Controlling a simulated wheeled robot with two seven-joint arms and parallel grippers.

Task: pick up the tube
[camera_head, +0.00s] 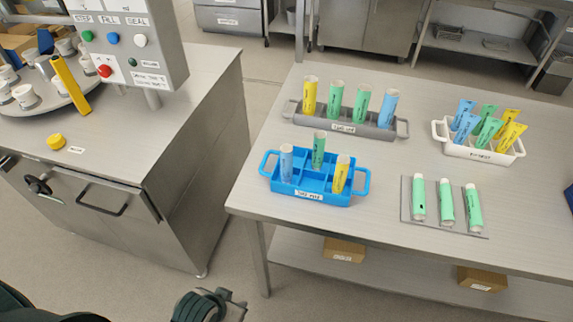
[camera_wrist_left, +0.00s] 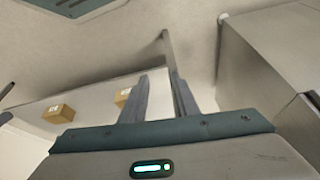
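The task does not say which tube. The blue carrier (camera_head: 318,197) holds a blue tube (camera_head: 286,163), a green tube (camera_head: 319,150) and a yellow tube (camera_head: 341,173), all upright. The grey carrier (camera_head: 350,128) behind it holds a yellow tube (camera_head: 309,96), two green tubes (camera_head: 362,102) and a blue tube (camera_head: 388,108). Three green tubes (camera_head: 446,203) lie on a grey plate (camera_head: 407,190). My left gripper (camera_head: 237,308) is low at the bottom edge, left of the table; in the wrist view its fingers (camera_wrist_left: 158,82) are apart and empty. My right gripper is out of view.
A white carrier (camera_head: 470,150) at the right holds several flat-ended tubes. A machine with buttons (camera_head: 120,40) and a turntable with cups stands on the left counter (camera_head: 120,150). A floor gap separates counter and table. Boxes (camera_head: 344,250) sit on the lower shelf.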

